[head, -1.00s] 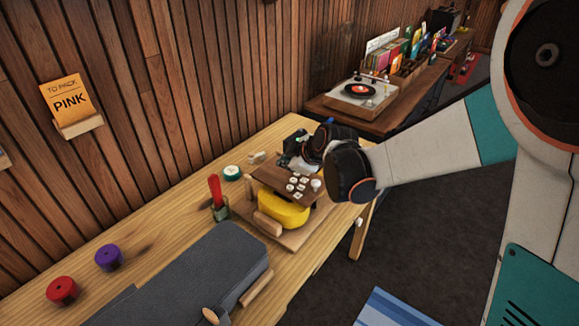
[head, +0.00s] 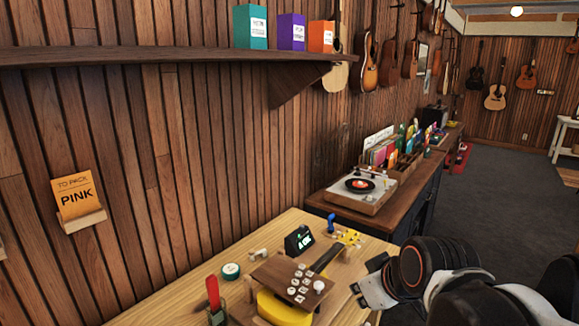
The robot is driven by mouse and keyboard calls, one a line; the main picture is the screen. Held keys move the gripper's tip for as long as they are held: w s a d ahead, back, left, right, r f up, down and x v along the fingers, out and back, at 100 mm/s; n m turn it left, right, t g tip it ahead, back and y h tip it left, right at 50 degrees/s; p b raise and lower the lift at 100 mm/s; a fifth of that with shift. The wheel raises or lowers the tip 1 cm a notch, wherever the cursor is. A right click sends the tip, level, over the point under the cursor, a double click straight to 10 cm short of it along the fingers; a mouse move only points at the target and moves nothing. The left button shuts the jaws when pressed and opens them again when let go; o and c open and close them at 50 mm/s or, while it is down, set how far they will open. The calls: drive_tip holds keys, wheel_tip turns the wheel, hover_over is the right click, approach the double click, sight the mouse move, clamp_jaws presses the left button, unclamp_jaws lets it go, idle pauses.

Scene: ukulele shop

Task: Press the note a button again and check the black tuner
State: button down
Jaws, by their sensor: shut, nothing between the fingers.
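The board sits over a yellow ukulele body (head: 283,308), whose dark neck runs back to a yellow head. My gripper (head: 362,291) is shut and empty, right of the board and apart from the buttons. My arm covers the right front corner.
A turntable (head: 357,190) is on the bench behind. A shelf (head: 180,57) with boxes overhangs the left wall.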

drive_tip(key=s+d+f+m+h, duration=0.1)
drive_tip(key=s+d+m, duration=0.4)
drive_tip(key=s, duration=0.6)
drive_tip(key=shift+d+f+h, duration=0.25)
drive_tip(key=shift+f+h, duration=0.1)
drive_tip(key=shift+h, duration=0.05)
idle(1.1)
